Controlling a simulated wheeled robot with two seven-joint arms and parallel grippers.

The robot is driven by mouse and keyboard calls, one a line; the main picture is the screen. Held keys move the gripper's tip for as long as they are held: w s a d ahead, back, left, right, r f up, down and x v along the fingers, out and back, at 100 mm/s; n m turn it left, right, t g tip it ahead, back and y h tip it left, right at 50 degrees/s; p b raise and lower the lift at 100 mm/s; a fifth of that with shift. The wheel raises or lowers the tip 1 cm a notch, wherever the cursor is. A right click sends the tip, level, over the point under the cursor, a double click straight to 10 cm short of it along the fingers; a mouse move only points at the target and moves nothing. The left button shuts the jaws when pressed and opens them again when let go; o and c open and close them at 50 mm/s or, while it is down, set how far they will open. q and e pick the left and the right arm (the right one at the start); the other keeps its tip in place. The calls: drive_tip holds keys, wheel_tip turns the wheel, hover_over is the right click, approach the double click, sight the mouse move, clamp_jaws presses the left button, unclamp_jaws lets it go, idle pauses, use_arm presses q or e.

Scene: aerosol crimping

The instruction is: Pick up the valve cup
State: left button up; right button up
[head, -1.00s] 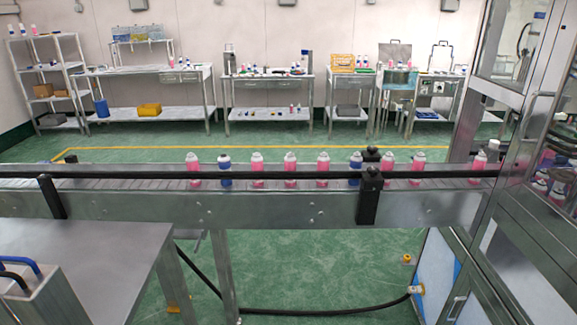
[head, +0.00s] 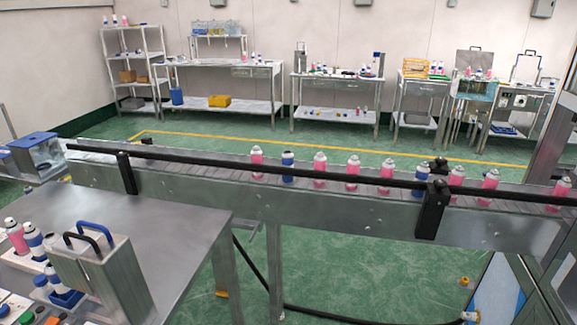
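I cannot make out a valve cup in the head view; at this distance small parts are too small to tell. Pink and blue aerosol cans with pale tops stand in a row on the conveyor (head: 340,211). Neither of my grippers is in view.
A black rail (head: 220,165) runs along the conveyor. Benches (head: 335,85) and a shelf rack (head: 132,70) line the back wall. Green floor is open between.

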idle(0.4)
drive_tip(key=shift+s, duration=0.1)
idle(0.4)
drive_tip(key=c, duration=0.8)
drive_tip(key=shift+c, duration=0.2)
